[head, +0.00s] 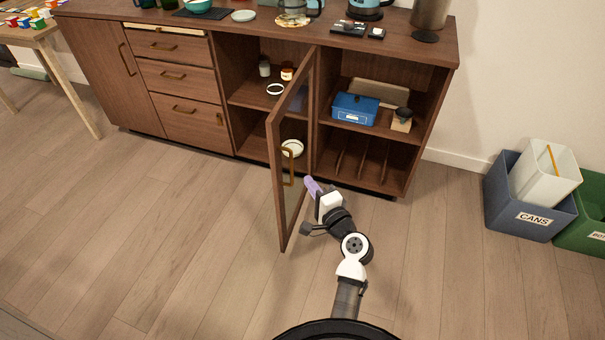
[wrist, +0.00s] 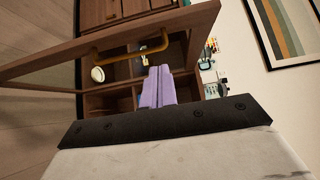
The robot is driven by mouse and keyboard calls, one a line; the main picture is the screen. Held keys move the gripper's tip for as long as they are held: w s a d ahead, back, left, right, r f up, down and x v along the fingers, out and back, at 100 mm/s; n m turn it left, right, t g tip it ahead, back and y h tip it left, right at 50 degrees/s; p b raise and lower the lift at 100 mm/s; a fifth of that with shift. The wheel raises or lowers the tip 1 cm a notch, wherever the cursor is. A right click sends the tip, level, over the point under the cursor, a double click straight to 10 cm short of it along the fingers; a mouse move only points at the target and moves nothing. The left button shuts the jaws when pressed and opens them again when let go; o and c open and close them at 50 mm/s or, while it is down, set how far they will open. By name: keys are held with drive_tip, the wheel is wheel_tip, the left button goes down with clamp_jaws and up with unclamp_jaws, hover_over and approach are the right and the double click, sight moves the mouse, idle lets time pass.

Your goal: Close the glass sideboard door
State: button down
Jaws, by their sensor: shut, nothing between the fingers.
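The glass sideboard door (head: 277,150) stands open, swung out toward me from the sideboard's middle divider. It has a brown wood frame, a glass pane and a brass handle (head: 291,168). My gripper (head: 309,183) has purple fingers and is shut and empty. It is low, just right of the door, on the handle side. In the wrist view the fingers (wrist: 158,84) are together, and the door frame (wrist: 185,27) and handle (wrist: 119,51) cross above them. I cannot tell whether the fingers touch the door.
The sideboard (head: 180,118) has open compartments with jars, bowls and a blue box (head: 355,108). Items stand on its top. Blue (head: 528,205) and green bins are at the right, a wooden table (head: 70,75) at far left. The floor left of the door is clear.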

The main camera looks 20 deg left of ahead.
sight(276, 153)
drive_tip(key=p+x, duration=0.1)
drive_tip(key=x, duration=0.2)
drive_tip(key=s+a+p+x, duration=0.1)
drive_tip(key=x, duration=0.6)
drive_tip(key=shift+s+a+r+p, duration=0.1)
drive_tip(key=shift+s+a+p, duration=0.05)
drive_tip(key=shift+a+p, duration=0.25)
drive_tip(key=shift+a, duration=0.45)
drive_tip(key=shift+a, duration=0.15)
